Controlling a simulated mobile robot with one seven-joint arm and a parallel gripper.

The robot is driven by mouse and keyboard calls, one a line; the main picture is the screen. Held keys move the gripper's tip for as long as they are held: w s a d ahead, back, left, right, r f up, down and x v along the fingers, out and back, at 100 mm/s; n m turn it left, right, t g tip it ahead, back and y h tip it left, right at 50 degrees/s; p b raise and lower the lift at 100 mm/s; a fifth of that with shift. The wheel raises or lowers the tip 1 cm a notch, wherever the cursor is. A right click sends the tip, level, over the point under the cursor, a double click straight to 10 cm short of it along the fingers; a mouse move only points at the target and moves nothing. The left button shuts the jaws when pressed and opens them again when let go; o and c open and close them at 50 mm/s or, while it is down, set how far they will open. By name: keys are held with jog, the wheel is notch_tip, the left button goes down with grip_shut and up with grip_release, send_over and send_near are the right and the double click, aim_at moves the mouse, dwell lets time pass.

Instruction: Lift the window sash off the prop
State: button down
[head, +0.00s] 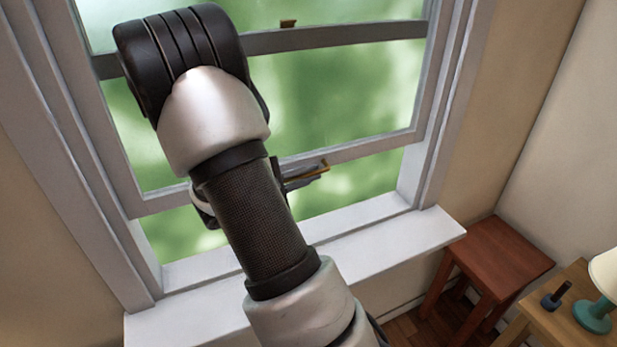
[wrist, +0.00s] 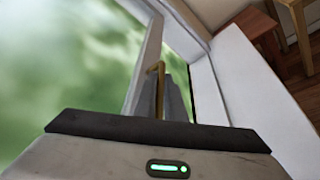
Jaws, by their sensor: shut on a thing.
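The lower window sash (head: 370,148) is raised, with an open gap between its bottom rail and the white sill (head: 375,234). A brass lift handle (head: 324,165) is on the bottom rail; it also shows in the wrist view (wrist: 155,80). My gripper (head: 305,180) is shut on the brass handle, its grey fingers (wrist: 173,101) against it in the wrist view. My arm covers part of the rail, the gap and the sill. I do not see a prop in either view.
A small brass catch (head: 288,23) sits on the upper rail. A red-brown stool (head: 497,252) stands right of the sill. A wooden table at the lower right bears a lamp (head: 604,290) and a dark-handled item (head: 556,296).

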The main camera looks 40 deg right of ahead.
jog(key=c, duration=1.8)
grip_release()
jog(key=shift+f, duration=0.1)
jog(key=shift+c, duration=0.2)
jog(key=b+v, duration=0.2)
jog(key=v, duration=1.5)
jog(key=shift+a, duration=0.2)
jog(key=shift+r, duration=0.25)
jog(key=s+r+m+g+y, duration=0.15)
jog(key=s+m+y, duration=0.25)
jog(key=s+y, duration=0.5)
jog(key=s+a+r+m+t+y, duration=0.3)
jog(key=s+a+r+t+y, duration=0.2)
jog(key=a, duration=0.5)
jog(key=shift+s+a+r+m+y, duration=0.2)
jog(key=shift+s+a+m+y, duration=0.1)
jog(key=shift+s+y, duration=0.5)
